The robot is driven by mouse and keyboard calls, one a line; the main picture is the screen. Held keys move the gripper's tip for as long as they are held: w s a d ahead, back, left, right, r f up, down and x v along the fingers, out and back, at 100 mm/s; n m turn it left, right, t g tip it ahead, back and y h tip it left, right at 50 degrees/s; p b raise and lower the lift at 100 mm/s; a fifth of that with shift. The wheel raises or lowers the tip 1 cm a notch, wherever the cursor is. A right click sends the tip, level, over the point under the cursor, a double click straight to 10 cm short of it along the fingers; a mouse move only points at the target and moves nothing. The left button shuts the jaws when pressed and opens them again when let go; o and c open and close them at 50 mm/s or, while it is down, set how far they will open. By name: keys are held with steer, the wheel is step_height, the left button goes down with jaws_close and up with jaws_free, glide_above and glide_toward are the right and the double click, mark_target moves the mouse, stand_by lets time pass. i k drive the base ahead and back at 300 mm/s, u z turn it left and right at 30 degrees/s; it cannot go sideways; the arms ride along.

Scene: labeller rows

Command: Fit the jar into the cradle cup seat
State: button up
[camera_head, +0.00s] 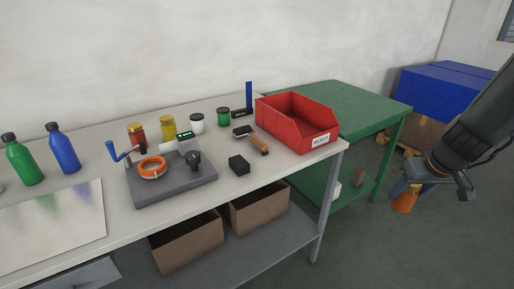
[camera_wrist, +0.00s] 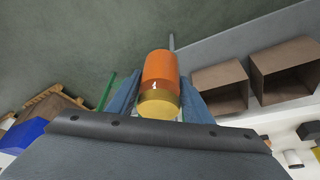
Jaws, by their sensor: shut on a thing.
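The jar is orange with a gold lid (camera_wrist: 158,105); it also shows low at the right in the head view (camera_head: 403,204). My gripper (camera_head: 408,189) is shut on it, with a blue finger on each side in the wrist view. It holds the jar in the air over the floor, right of the benches. The labeller (camera_head: 172,188) stands on the white bench, with a grey base, a blue crank and a small green display. An orange ring (camera_head: 152,168) on its base looks like the cradle cup seat; it appears empty. The labeller is well left of my gripper.
On the bench (camera_head: 75,215) stand a red bin (camera_head: 297,122), a black block (camera_head: 239,165), a brush-like tool (camera_head: 252,138), several jars and bottles. Cardboard boxes (camera_head: 187,242) sit on the lower shelf. A green table (camera_head: 345,105) is behind, a blue box (camera_head: 450,88) at the right.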

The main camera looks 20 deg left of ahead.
mark_target(153, 168)
steer(key=z, duration=0.75)
steer(key=k, duration=1.35)
steer(key=u, duration=1.9)
steer(key=i, duration=0.25)
steer(key=u, duration=0.05)
